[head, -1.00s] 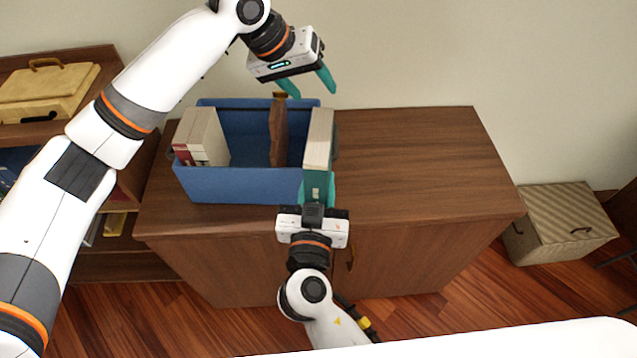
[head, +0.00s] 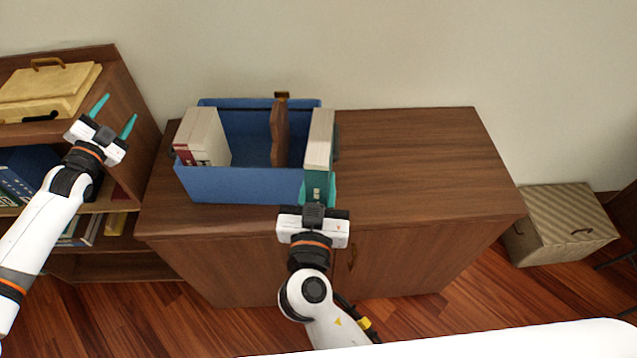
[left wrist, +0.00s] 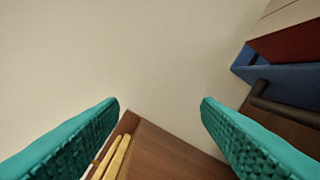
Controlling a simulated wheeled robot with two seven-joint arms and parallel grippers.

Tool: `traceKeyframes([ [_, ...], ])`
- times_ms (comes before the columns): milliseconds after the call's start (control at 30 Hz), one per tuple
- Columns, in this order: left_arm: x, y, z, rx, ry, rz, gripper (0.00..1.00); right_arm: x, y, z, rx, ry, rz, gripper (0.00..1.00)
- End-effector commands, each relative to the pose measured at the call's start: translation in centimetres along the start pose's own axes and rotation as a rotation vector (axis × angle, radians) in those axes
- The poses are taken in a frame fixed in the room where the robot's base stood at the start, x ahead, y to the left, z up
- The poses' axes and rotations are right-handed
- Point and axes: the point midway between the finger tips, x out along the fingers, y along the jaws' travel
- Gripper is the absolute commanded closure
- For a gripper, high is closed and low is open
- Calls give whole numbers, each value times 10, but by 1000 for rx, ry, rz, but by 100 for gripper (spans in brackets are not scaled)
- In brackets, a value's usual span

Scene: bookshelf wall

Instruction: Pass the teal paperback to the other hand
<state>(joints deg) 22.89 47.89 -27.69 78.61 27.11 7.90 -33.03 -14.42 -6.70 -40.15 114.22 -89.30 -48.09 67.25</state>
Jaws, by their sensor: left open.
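The teal paperback (head: 318,188), with pale page edges on top, stands upright at the right end of the blue bin (head: 240,190) in the head view. My right gripper (head: 322,190) is at its near end and appears shut on it; the teal fingers partly blend with the cover. Whether the book touches the bin wall is unclear. My left gripper (head: 114,115) is open and empty, off to the left over the low shelf unit, well apart from the book. Its two teal fingers show apart in the left wrist view (left wrist: 160,105), with nothing between them.
Pale books (head: 208,135) stand at the bin's left end, and a brown divider (head: 279,135) rises in its middle. The cabinet top (head: 420,150) is clear to the right. A yellow case (head: 45,92) lies on the left shelf. A striped box (head: 560,222) stands right.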

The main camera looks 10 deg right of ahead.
Motion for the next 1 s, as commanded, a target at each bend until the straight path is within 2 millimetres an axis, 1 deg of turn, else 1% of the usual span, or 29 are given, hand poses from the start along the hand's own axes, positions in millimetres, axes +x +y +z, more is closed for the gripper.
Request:
traceKeyframes([
  [33,-24,5,-19,154,-24,23,42,0,0,2,2,-5,0,100],
  [67,-38,6,-26,244,-46,35,42,0,0,2,2,-5,0,100],
  [100,-55,1,-36,346,-69,43,42,0,0,2,2,-5,0,100],
  [167,-76,-15,-49,439,-86,41,42,0,0,2,2,-5,0,100],
  [200,-89,-27,-58,472,-87,35,42,0,0,2,2,-5,0,100],
  [267,-106,-47,-71,499,-75,20,42,0,0,2,1,-5,0,100],
  [300,-118,-61,-79,510,-64,8,42,0,0,2,1,-5,0,100],
  [367,-135,-83,-91,516,-43,-11,42,0,0,2,1,-5,0,100],
  [400,-148,-97,-100,519,-26,-26,42,0,0,2,1,-5,0,100],
  [467,-166,-118,-111,523,-1,-49,42,0,0,2,2,-5,0,100],
  [500,-179,-132,-118,524,18,-66,42,0,0,2,1,-5,0,100],
  [567,-199,-152,-129,519,48,-92,42,0,0,2,1,-5,0,100],
  [600,-212,-166,-135,512,70,-113,42,0,0,2,1,-5,0,100],
  [667,-230,-188,-145,489,107,-147,42,0,0,2,1,-5,0,100],
  [700,-242,-203,-150,466,132,-172,42,0,0,2,1,-5,0,100],
  [767,-257,-227,-158,416,176,-216,42,0,0,2,1,-5,0,100],
  [833,-275,-256,-166,341,234,-269,42,0,0,2,1,-5,0,100],
  [867,-281,-270,-169,302,261,-293,42,0,0,2,1,-5,0,100],
  [900,-290,-287,-172,248,298,-324,42,0,0,2,1,-5,0,100],
  [967,-304,-314,-175,163,357,-370,42,0,0,2,1,-5,0,100],
  [1000,-314,-332,-177,106,399,-399,42,0,0,2,1,-5,0,100],
])
